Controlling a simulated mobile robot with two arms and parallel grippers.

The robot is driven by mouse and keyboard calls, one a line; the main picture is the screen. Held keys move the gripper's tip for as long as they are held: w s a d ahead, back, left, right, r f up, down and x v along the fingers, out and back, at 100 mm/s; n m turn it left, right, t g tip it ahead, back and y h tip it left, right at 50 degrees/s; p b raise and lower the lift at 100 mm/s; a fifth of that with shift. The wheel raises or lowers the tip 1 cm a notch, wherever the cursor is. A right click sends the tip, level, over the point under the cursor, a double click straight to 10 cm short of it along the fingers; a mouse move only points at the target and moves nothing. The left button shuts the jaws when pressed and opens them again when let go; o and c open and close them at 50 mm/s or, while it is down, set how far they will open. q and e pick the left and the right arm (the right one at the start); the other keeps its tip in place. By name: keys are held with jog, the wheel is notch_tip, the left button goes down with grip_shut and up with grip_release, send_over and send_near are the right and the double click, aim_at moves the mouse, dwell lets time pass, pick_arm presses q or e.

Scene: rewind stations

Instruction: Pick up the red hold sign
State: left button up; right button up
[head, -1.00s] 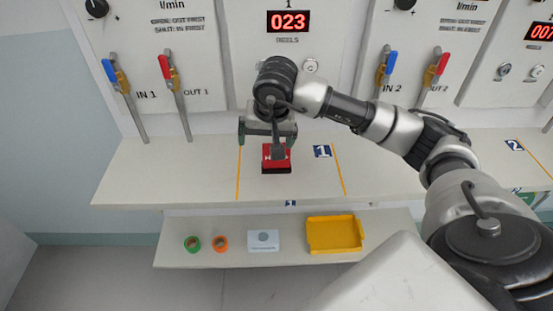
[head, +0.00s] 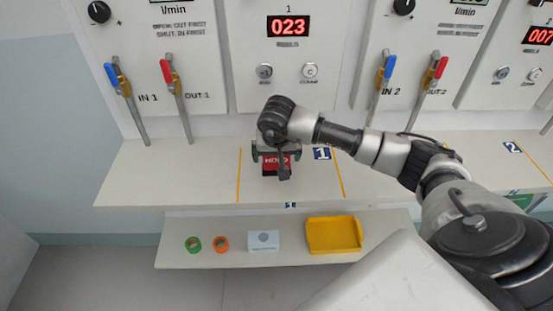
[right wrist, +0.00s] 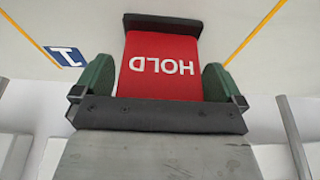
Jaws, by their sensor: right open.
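The red hold sign (head: 272,161) stands on the upper shelf, between two yellow lines below the 023 display. It has a dark base, and my right gripper partly covers it in the head view. In the right wrist view the sign (right wrist: 160,80) shows its white HOLD lettering upside down. My right gripper (right wrist: 160,82) is open, with one green finger pad on each side of the sign. A small gap shows at the right pad; whether the left pad touches the sign I cannot tell. My left gripper is out of view.
The upper shelf (head: 150,180) is otherwise clear around the sign. Blue and red valve levers (head: 178,100) stand behind it. The lower shelf holds a green roll (head: 193,244), an orange roll (head: 221,244), a white card (head: 264,241) and a yellow tray (head: 334,249).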

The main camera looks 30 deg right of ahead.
jog(key=shift+f, duration=0.1)
jog(key=shift+c, duration=0.2)
jog(key=c, duration=0.9)
